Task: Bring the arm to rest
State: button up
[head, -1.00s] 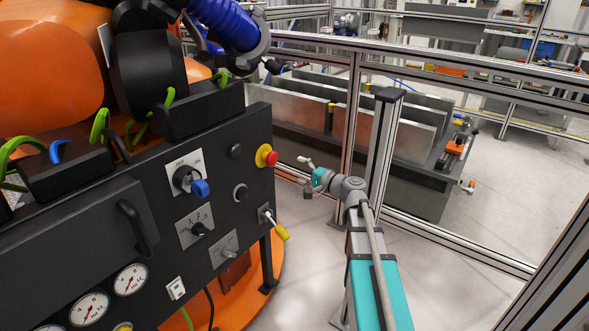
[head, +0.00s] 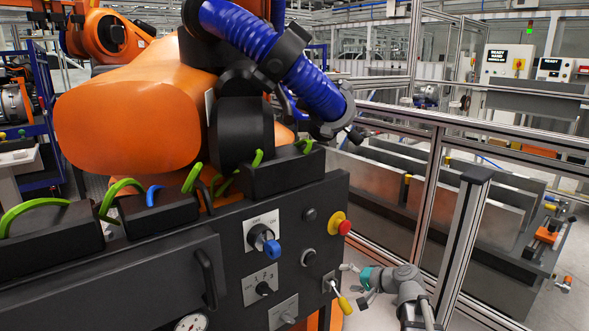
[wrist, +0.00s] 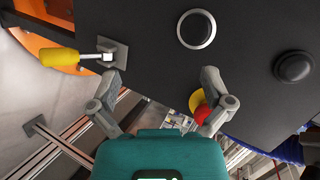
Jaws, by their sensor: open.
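My gripper (head: 354,284) is at the lower right in the head view, beside the right end of a black control panel (head: 130,270). Its two grey fingers are spread and hold nothing. In the wrist view my gripper (wrist: 162,80) faces the panel with its fingers apart. A lever with a yellow handle (wrist: 60,57) is just left of the left finger there. This yellow-handled lever (head: 343,303) also shows close to the gripper in the head view. Whether finger and lever plate touch, I cannot tell. Most of my arm is out of view.
A red stop button on a yellow collar (head: 341,226) sits on the panel; it is partly behind the right finger in the wrist view (wrist: 197,101). A blue-handled switch (head: 264,239) is further left. An aluminium fence post (head: 462,245) stands right of my arm.

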jog(key=s+f+n+g+h, duration=0.3)
jog(key=s+f+g+h, duration=0.15)
jog(key=s, duration=0.45)
jog(key=s+f+n+g+h, duration=0.2)
jog(key=s+f+g+h, duration=0.3)
jog(key=s, duration=0.4)
notch_tip(320, 180, up, 29)
jog(key=t+p, duration=0.1)
jog(key=p, duration=2.9)
jog(key=shift+w+d+f+h, duration=0.15)
jog(key=shift+w+d+h, duration=0.2)
jog(key=shift+d, duration=0.05)
jog(key=c, duration=0.6)
jog(key=shift+a, duration=0.15)
